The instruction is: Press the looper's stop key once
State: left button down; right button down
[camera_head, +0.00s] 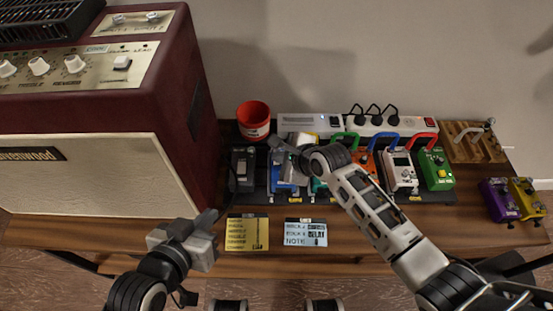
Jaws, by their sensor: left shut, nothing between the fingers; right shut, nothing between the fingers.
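A row of pedals stands on a dark board on the bench. No pedal label is legible here, so I cannot tell which is the looper, and no stop key can be made out. My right gripper (279,149) is shut and empty, over the blue pedal (283,186), hiding its upper part. Whether it touches the pedal is unclear. My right wrist partly covers the teal pedal (318,187). A black pedal (243,169) stands to the left, an orange pedal (366,161) and a white pedal (402,172) to the right. My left gripper (207,222) is shut and empty near the bench's front left.
A red cup (253,120) and a white power strip (315,122) stand behind the pedals. A large amplifier (80,170) fills the left. Yellow (247,232) and pale blue (305,233) cards lie in front. Green (437,169), purple (498,200) and yellow (527,198) pedals stand right.

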dwell(0.4)
jog(key=shift+r+p, duration=0.75)
jog(key=shift+p, duration=0.4)
notch_tip(320, 180, up, 5)
jog(key=p, duration=0.6)
dwell(0.4)
